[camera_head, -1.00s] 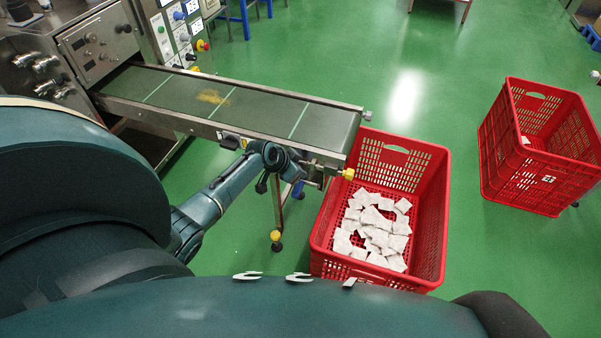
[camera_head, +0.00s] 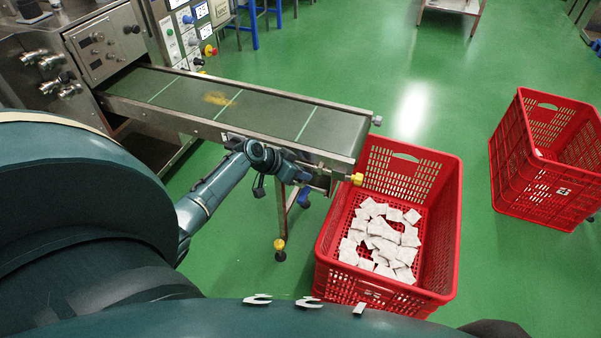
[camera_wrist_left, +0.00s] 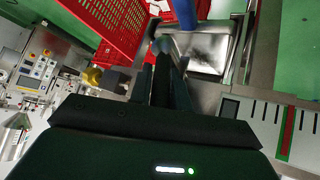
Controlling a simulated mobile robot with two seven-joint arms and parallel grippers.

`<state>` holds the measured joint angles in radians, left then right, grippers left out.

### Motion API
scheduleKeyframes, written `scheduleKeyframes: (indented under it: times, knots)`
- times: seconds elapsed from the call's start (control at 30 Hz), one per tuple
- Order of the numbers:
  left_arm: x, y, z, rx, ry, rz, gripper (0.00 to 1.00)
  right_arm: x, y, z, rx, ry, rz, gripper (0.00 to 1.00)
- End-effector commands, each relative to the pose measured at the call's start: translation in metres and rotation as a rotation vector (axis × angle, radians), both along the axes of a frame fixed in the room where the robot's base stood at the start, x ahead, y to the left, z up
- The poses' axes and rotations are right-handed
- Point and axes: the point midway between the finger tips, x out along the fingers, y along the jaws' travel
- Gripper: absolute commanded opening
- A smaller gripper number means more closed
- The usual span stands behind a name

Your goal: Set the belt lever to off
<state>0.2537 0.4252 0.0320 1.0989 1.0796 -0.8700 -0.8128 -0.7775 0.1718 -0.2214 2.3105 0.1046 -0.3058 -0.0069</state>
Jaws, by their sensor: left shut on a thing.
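The conveyor belt (camera_head: 265,117) runs from the machine at the upper left to a red crate. My left gripper (camera_head: 300,176) is low against the near side of its frame, close to the crate end. In the left wrist view its dark fingers (camera_wrist_left: 168,62) are close together, pointing at metal parts under the belt. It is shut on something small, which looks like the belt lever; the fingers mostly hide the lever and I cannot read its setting. A yellow knob (camera_head: 357,179) is just right of the gripper. My right gripper is not in view.
The red crate (camera_head: 447,225) below the belt end holds several white teabags (camera_head: 382,238). Another red crate (camera_head: 515,165) stands at the right. A control panel (camera_head: 190,35) with buttons is behind the belt. Green floor lies open between the crates and beyond.

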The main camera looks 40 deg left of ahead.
Motion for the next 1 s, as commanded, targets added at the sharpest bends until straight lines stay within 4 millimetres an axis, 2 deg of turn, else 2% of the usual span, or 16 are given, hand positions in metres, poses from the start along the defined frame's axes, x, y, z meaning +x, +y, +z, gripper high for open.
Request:
scheduleKeyframes:
  times: [0.03,0.07,0.3,0.73,1.0]
  knots:
    - [-0.007,-0.005,-0.009,-0.004,0.022,-0.010,0.00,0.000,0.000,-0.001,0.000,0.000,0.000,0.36]
    - [-0.006,-0.005,-0.009,-0.004,0.022,-0.010,0.19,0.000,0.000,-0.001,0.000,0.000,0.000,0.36]
    - [-0.006,-0.004,-0.009,-0.004,0.022,-0.009,0.39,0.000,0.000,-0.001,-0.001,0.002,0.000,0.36]
    - [-0.008,0.001,0.002,-0.001,0.010,-0.004,0.40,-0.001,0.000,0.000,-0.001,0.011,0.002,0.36]
    - [-0.042,0.020,0.040,0.003,0.013,-0.006,0.40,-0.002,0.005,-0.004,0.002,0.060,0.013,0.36]
